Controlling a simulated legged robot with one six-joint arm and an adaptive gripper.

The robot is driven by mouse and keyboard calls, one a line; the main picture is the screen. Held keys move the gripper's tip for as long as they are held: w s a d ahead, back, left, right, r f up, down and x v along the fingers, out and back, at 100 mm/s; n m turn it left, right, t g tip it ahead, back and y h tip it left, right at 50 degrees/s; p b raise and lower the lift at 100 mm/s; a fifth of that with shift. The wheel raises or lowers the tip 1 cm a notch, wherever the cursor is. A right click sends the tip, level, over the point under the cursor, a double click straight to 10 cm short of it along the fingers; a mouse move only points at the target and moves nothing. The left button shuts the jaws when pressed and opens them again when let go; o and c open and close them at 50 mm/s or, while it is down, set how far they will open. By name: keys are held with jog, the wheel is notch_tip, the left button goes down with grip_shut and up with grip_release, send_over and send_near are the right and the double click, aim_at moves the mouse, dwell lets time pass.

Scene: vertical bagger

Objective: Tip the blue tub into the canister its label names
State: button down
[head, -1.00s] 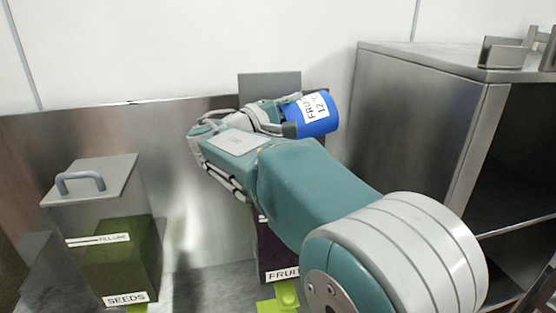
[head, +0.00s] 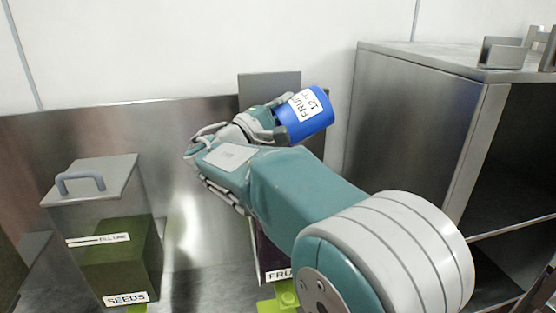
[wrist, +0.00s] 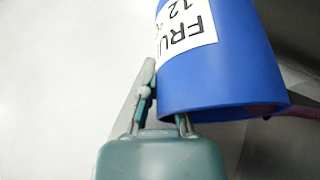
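The blue tub (head: 318,124) has a white label reading "FRU…" and 12. It is tilted, high above the counter, and also fills the upper right of the wrist view (wrist: 222,75). My gripper (head: 272,124) is shut on the tub's side; in the wrist view its fingers (wrist: 165,115) meet the tub's lower edge. The fruit canister (head: 268,252), with dark purple contents and a label reading "FRU…", stands below, mostly hidden behind my arm. I cannot see its mouth or whether anything leaves the tub. The seeds canister (head: 122,265) stands at left with green contents.
The seeds canister has a grey lid with a handle (head: 80,182). An upright grey plate (head: 270,86) stands behind my gripper. A steel cabinet (head: 410,120) with open shelves is close on the right. A steel back panel (head: 190,140) runs behind the canisters.

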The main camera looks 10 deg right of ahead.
jog(key=shift+a+n+t+h, duration=0.3)
jog(key=shift+a+t+h, duration=0.1)
jog(key=shift+a, duration=0.05)
jog(key=shift+f, duration=0.1)
jog(key=shift+a+n+t, duration=0.4)
jog(key=shift+t, duration=0.2)
jog(key=shift+a+f+n+t+h, duration=0.2)
jog(key=shift+a+n+t+h, duration=0.2)
